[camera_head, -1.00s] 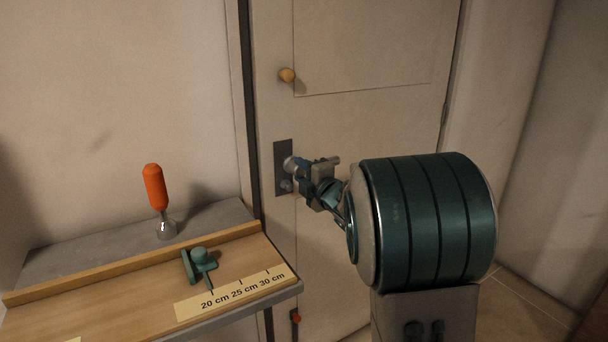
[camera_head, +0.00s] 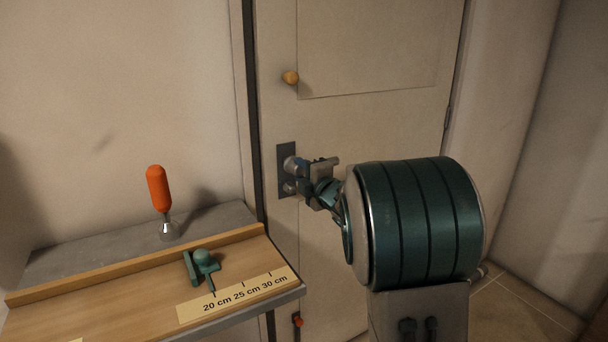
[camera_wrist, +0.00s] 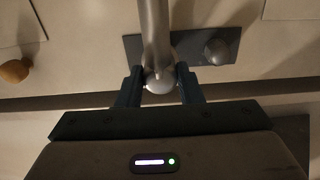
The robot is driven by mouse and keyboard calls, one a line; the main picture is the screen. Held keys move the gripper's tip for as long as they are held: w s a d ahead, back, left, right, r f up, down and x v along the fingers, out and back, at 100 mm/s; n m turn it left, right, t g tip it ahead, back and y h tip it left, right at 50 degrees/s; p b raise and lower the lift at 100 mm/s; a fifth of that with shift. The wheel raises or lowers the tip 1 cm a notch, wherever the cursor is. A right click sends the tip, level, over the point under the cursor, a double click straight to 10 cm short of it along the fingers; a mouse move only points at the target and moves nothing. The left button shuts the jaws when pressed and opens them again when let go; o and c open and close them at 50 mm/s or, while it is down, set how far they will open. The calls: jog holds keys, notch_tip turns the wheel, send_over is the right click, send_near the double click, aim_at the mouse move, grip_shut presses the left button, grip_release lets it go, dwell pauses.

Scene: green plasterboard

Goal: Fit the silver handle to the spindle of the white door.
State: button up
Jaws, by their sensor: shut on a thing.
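The white door (camera_head: 375,120) stands upright behind my arm, with a dark plate (camera_head: 285,153) on its left side. My gripper (camera_head: 305,172) is at this plate in the head view. In the wrist view my gripper (camera_wrist: 160,85) is shut on the silver handle (camera_wrist: 155,35), one finger on each side of it. The handle runs up the picture in front of the plate (camera_wrist: 190,47). A round silver knob (camera_wrist: 216,51) sits on the plate beside the handle. The spindle is hidden, so I cannot tell whether the handle is on it.
A bench (camera_head: 140,300) with a wooden ledge and a length scale stands at the left. A green stop (camera_head: 203,265) and an orange-handled tool (camera_head: 158,190) are on it. A round wooden knob (camera_head: 291,77) sticks out of the door above the plate.

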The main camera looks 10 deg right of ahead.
jog(key=shift+x, duration=1.25)
jog(key=o, duration=1.1)
jog(key=v, duration=1.3)
jog(key=shift+s+b, duration=0.35)
jog(key=shift+b, duration=0.05)
